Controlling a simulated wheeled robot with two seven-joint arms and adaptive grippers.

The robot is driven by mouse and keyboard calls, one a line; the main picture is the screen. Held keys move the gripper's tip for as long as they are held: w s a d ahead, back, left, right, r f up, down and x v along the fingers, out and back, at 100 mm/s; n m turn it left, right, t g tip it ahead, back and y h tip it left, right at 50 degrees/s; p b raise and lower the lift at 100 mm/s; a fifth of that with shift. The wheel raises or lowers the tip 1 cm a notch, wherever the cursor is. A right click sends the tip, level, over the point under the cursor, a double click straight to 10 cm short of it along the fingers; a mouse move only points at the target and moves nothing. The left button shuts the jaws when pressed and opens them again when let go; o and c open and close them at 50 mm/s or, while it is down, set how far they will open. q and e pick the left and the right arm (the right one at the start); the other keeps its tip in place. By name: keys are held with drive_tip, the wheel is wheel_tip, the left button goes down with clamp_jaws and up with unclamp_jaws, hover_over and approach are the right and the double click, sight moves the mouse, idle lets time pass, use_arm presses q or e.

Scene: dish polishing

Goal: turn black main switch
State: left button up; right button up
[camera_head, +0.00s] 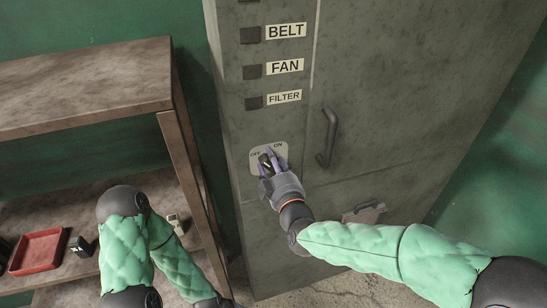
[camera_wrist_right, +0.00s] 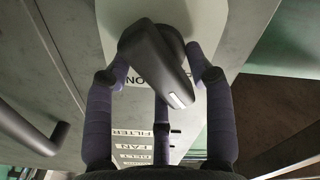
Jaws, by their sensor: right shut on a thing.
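The black main switch (camera_head: 264,159) is a dark knob on a pale plate (camera_head: 283,152) marked OFF and ON, on the front of the grey cabinet. In the right wrist view the knob (camera_wrist_right: 158,62) is a black handle with a white mark, its marked end toward the lower right. The ON label shows left of the knob; the OFF label is mostly hidden. My right gripper (camera_head: 269,160) is shut on the knob, its purple fingers around it; the gripper also shows in the wrist view (camera_wrist_right: 160,75). My left arm shows at lower left, but its gripper is out of view.
The grey cabinet (camera_head: 380,80) has square buttons labelled BELT, FAN and FILTER (camera_head: 254,103) above the switch. A door handle (camera_head: 328,138) stands out right of the switch. A brown shelf (camera_head: 85,85) at left holds a red tray (camera_head: 38,250) and small items.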

drive_tip(key=n, duration=0.2)
drive_tip(key=n+p, duration=0.2)
drive_tip(key=n, duration=0.1)
drive_tip(key=shift+s+a+n, duration=0.1)
drive_tip(key=shift+a+n, duration=0.2)
drive_tip(key=shift+a, duration=0.05)
drive_tip(key=n, duration=0.1)
drive_tip(key=n+p, duration=0.1)
drive_tip(key=n, duration=0.1)
drive_tip(key=shift+a+f+n, duration=0.15)
drive_tip(key=shift+f+n, duration=0.05)
drive_tip(key=shift+n, duration=0.1)
drive_tip(key=shift+s+f+n+p, duration=0.15)
drive_tip(key=shift+n+p, duration=0.2)
drive_tip(key=shift+n, duration=0.25)
drive_tip(key=shift+a+f, duration=0.1)
drive_tip(key=o, duration=0.8)
drive_tip(key=shift+o, duration=0.2)
drive_tip(key=v, duration=1.2)
